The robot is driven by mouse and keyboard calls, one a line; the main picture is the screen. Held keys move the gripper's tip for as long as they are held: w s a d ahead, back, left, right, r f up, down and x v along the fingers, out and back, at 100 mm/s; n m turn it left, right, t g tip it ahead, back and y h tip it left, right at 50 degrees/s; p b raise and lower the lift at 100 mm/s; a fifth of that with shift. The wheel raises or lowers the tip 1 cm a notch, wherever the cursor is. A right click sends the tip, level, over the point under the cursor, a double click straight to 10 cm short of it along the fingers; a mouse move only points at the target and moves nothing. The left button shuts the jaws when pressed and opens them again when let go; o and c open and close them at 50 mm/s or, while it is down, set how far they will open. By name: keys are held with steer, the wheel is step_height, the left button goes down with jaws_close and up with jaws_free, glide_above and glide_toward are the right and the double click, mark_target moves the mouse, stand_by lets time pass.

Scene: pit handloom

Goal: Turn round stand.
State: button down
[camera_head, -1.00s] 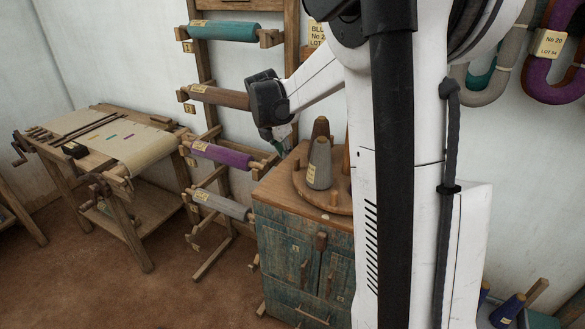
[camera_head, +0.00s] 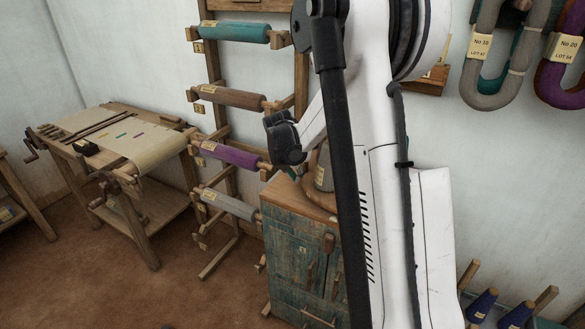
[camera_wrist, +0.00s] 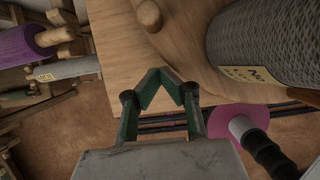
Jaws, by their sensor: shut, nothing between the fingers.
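The round stand is a wooden disc on top of the cabinet (camera_head: 300,250). In the head view my arm hides most of it, leaving part of a grey cone (camera_head: 323,170) in sight. In the wrist view the stand (camera_wrist: 195,45) fills the upper right, with a labelled grey cone (camera_wrist: 265,45) upright on it and a round wooden peg (camera_wrist: 148,15) near its edge. My gripper (camera_wrist: 173,78) has green fingers, shut and empty, over the bare cabinet top beside the stand's rim. I cannot tell whether they touch wood.
A rack of rolls (camera_head: 228,98) stands left of the cabinet, close to my wrist. A loom table (camera_head: 125,150) is further left, with open floor in front. Yarn hanks (camera_head: 490,60) hang on the right wall. Blue cones (camera_head: 482,305) stand at lower right.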

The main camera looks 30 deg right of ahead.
steer(key=shift+w+d+r, duration=0.1)
steer(key=shift+w+d, duration=0.35)
steer(key=shift+d, duration=0.45)
steer(key=shift+w+d, duration=0.4)
steer(key=shift+d, duration=0.45)
steer(key=shift+w+d, duration=0.1)
